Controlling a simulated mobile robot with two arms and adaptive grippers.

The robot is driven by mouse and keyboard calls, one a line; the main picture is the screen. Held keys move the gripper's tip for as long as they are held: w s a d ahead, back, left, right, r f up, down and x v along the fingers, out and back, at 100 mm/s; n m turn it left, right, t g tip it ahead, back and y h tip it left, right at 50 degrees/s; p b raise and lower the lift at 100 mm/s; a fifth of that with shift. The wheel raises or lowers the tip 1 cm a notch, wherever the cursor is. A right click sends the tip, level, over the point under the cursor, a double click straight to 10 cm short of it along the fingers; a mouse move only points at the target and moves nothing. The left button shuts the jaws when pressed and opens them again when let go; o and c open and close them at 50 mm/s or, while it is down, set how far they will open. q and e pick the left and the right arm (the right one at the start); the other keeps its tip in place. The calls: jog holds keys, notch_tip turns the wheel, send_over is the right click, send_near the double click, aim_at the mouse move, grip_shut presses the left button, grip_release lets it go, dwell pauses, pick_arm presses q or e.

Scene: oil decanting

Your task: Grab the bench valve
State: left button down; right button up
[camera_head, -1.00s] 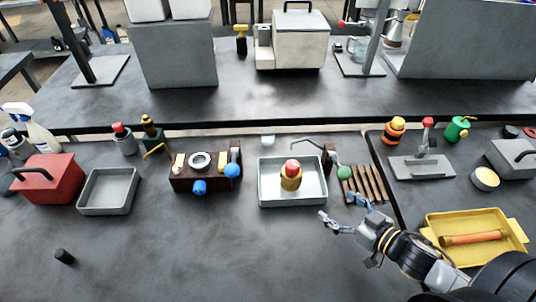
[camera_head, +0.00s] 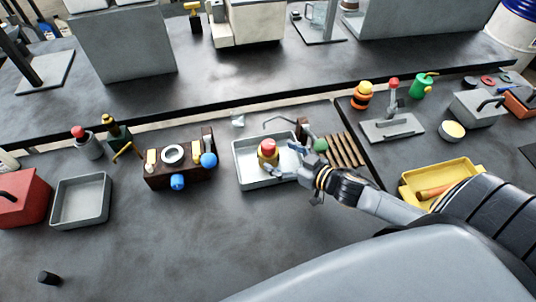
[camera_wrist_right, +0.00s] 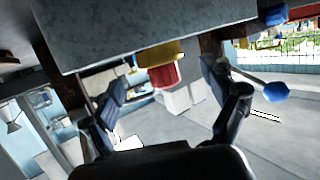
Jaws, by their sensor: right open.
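A short yellow fitting with a red top (camera_head: 267,150), seemingly the bench valve, stands upright in a shallow metal tray (camera_head: 238,170). In the right wrist view its yellow body and red top (camera_wrist_right: 165,72) show inverted, between the two fingers. My right gripper (camera_head: 282,160) is open at the right side of the fitting, one finger on the near side and one on the far side. In the wrist view the right gripper (camera_wrist_right: 160,88) has a gap on both sides of the red top; I cannot tell whether it touches. My left gripper is out of view.
A curved spout (camera_head: 278,120) and green knob (camera_head: 319,146) stand beside the tray's far right. A block with blue knobs (camera_head: 180,168) and an empty grey bin (camera_head: 80,200) lie left. A yellow tray (camera_head: 408,190) sits right. The bench front left is mostly clear.

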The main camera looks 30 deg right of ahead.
aim_at(274, 153)
jog(key=shift+w+a, duration=0.15)
jog(key=shift+w, duration=0.25)
jog(key=shift+f+p+x, duration=0.2)
jog(key=shift+p+x, duration=0.2)
jog(key=shift+x, duration=0.8)
jog(key=shift+f+p+x, duration=0.15)
jog(key=shift+p+x, duration=0.25)
jog(key=shift+x, duration=0.75)
jog(key=shift+s, duration=0.15)
jog(key=c, duration=1.6)
jog(key=shift+r, duration=0.1)
jog(key=shift+c, duration=0.4)
jog(key=shift+r, duration=0.1)
